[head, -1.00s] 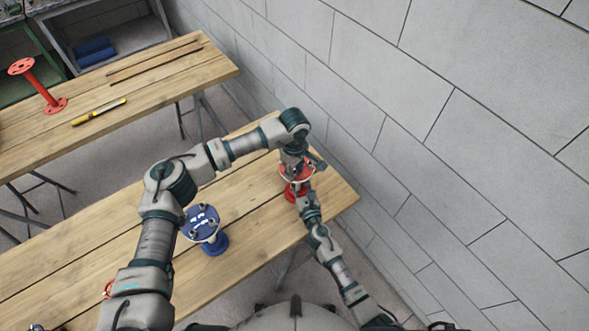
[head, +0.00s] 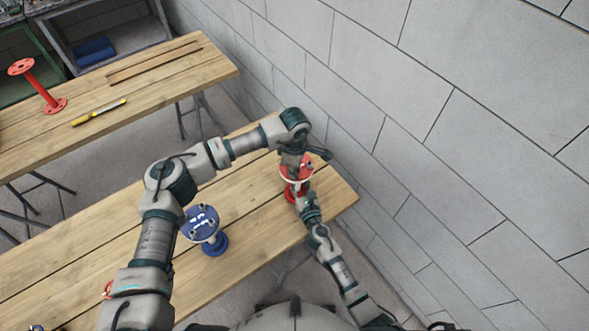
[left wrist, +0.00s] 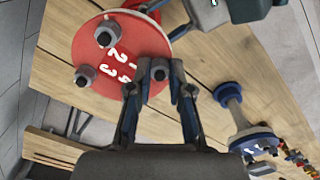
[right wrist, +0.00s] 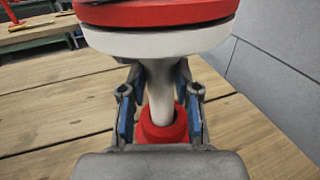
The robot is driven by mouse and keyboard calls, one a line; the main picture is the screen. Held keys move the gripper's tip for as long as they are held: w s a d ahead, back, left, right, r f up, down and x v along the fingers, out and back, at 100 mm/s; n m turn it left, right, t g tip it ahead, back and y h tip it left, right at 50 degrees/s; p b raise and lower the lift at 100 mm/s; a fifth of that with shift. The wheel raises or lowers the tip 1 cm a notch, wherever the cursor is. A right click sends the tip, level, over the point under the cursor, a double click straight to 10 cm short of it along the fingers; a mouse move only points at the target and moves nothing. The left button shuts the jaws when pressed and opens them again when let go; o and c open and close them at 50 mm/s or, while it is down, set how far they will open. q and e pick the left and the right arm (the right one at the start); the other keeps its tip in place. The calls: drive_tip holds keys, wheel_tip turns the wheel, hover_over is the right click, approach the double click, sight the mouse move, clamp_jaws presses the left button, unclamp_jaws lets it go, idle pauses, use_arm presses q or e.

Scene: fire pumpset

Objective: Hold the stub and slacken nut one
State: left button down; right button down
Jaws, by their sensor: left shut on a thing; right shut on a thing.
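The red-flanged stub (head: 301,167) stands upright near the right end of the near table. Its flange (left wrist: 118,45) fills the upper left of the left wrist view, with white painted digits and several grey nuts. My left gripper (left wrist: 159,76) is shut on one nut (left wrist: 159,70) at the flange's edge; I cannot tell for certain which digit belongs to it. In the right wrist view, my right gripper (right wrist: 158,95) is shut around the stub's pale neck (right wrist: 161,90), between the flange and the red foot (right wrist: 163,128). My arms partly hide the stub in the head view.
A blue-flanged stub (head: 201,222) stands on the near table (head: 255,235), left of the red one. A wall (head: 440,130) runs close along the right. The far table (head: 150,85) holds a red spool (head: 38,85) and a yellow tool (head: 99,112).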

use_arm(q)
drive_tip(key=n, duration=0.3)
drive_tip(key=shift+n, duration=0.4)
drive_tip(key=n, duration=0.3)
drive_tip(key=shift+w+a+n, duration=0.1)
drive_tip(key=shift+w+n, duration=0.1)
drive_tip(key=shift+n, duration=0.1)
drive_tip(key=n, duration=0.6)
drive_tip(key=shift+w+a+n, duration=0.2)
drive_tip(key=shift+w+n, duration=0.05)
drive_tip(key=shift+n, duration=0.05)
drive_tip(key=n, duration=0.4)
use_arm(e)
drive_tip(key=shift+f, duration=0.1)
use_arm(q)
drive_tip(key=shift+a+n, duration=0.2)
drive_tip(key=shift+n, duration=2.3)
use_arm(e)
drive_tip(key=shift+d+f, duration=0.1)
use_arm(q)
drive_tip(key=c, duration=1.1)
unclamp_jaws()
drive_tip(key=shift+o, duration=0.2)
drive_tip(key=shift+d, duration=0.1)
